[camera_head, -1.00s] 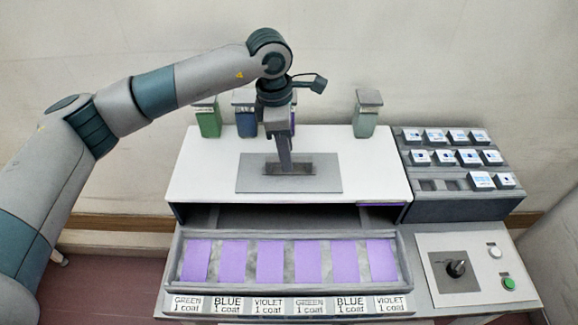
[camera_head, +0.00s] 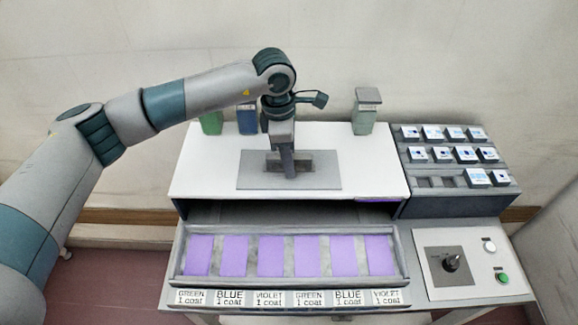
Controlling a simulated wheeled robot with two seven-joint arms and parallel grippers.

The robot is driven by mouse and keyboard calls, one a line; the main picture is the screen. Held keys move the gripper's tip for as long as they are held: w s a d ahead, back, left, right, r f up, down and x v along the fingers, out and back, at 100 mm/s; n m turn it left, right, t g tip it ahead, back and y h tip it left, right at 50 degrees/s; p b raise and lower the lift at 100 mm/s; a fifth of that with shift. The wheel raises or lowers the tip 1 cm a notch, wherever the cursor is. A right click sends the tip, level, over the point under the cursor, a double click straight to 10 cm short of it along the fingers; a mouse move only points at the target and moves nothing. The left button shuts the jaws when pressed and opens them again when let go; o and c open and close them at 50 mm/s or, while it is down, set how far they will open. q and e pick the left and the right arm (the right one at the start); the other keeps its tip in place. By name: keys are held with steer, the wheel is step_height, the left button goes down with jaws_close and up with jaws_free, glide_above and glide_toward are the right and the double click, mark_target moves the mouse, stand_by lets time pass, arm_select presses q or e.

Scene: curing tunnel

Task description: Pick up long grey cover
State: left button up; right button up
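The long grey cover (camera_head: 322,178) lies flat on the white top (camera_head: 375,170) of the tunnel. A darker raised or recessed strip shows at its middle. My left gripper (camera_head: 288,172) points straight down over that strip, with its fingertips at or just above it. Its fingers are seen edge-on, so I cannot tell whether they are apart or closed, or whether they touch the cover. My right gripper is not in view.
A tray (camera_head: 290,283) of violet panels sits in front. A rack (camera_head: 455,205) of labelled blocks and a knob panel (camera_head: 475,280) are at right.

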mark_target(294, 156)
arm_select(q)
steer(key=shift+f, duration=0.15)
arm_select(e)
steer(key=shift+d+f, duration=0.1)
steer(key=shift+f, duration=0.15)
arm_select(q)
jaws_close()
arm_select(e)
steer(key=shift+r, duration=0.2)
